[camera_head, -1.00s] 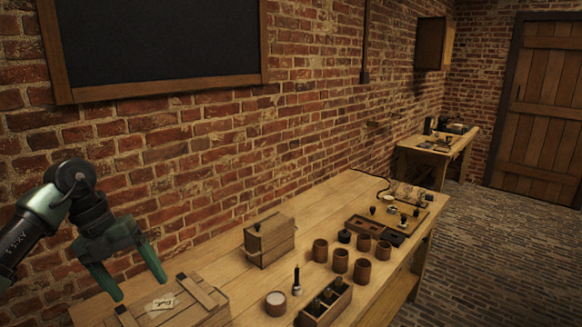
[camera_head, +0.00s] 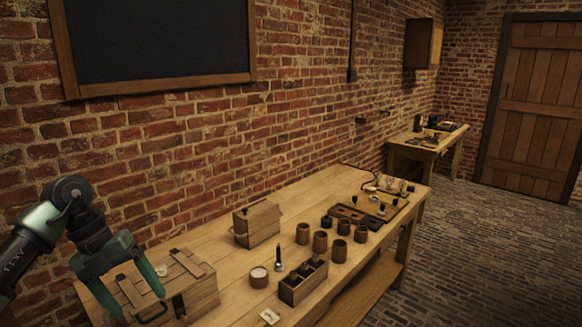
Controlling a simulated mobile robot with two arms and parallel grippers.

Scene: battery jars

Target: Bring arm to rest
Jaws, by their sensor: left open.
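My left gripper (camera_head: 137,299) comes in from the left with green fingers pointing down and spread apart. It is open, with nothing visible between the fingers. In the picture it overlaps the left part of a wooden crate (camera_head: 203,295) at the near left end of the bench. I cannot tell how high above the crate the fingers are. My right gripper is not in view.
The wooden bench (camera_head: 300,200) runs along a brick wall. On it are a lidded wooden box (camera_head: 257,224), several brown jars (camera_head: 320,241), a white-topped round jar (camera_head: 259,277), a rack of dark bottles (camera_head: 303,282) and a wooden tray (camera_head: 350,213). The brick floor at right is clear.

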